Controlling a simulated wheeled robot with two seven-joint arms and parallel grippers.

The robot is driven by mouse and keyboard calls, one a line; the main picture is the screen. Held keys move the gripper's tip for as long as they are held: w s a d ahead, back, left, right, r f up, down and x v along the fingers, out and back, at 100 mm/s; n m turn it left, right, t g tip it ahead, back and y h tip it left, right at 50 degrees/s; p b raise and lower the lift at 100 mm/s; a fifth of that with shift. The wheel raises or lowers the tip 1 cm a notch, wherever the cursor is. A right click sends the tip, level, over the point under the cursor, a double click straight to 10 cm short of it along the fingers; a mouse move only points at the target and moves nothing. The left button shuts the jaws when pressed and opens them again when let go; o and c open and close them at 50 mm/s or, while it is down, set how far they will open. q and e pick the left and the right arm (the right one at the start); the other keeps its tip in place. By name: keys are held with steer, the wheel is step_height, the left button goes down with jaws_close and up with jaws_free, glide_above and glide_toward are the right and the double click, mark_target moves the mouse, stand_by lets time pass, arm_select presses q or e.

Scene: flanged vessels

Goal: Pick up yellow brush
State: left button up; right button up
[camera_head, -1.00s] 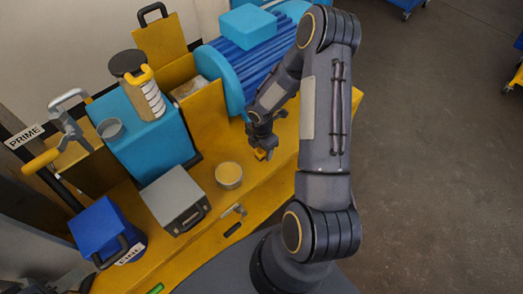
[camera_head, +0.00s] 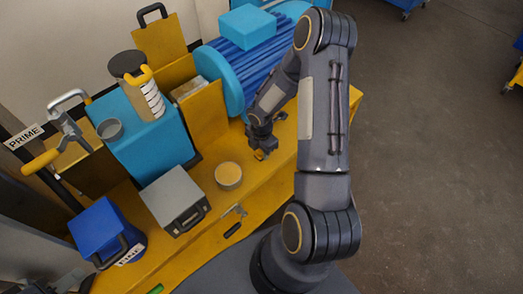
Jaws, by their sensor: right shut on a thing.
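One arm of mine shows, the right one, standing at the right of the yellow platform (camera_head: 245,205). Its gripper (camera_head: 262,152) points down close over the platform's right part, in front of the blue ribbed motor (camera_head: 243,62). It is shut on a small yellow thing (camera_head: 260,155), which may be the yellow brush; only a little of it shows, since the fingers cover most of it. I cannot tell whether it still touches the platform. My left gripper is not in view.
A round tin with a tan top (camera_head: 228,176) stands left of the gripper. A grey box (camera_head: 174,200), a blue box (camera_head: 104,234) and a light-blue block (camera_head: 146,128) stand further left. An upright yellow panel (camera_head: 205,122) is near the gripper. Open floor (camera_head: 430,180) lies at the right.

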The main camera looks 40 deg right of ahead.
step_height(320, 180, up, 3)
steer(key=shift+w+r, duration=0.1)
arm_select(q)
steer(key=shift+f+b, duration=0.55)
arm_select(e)
steer(key=s+a+r, duration=0.9)
steer(key=s, duration=0.1)
steer(key=shift+s+a+r, duration=0.15)
steer(key=shift+s+r, duration=0.2)
stand_by(0.7)
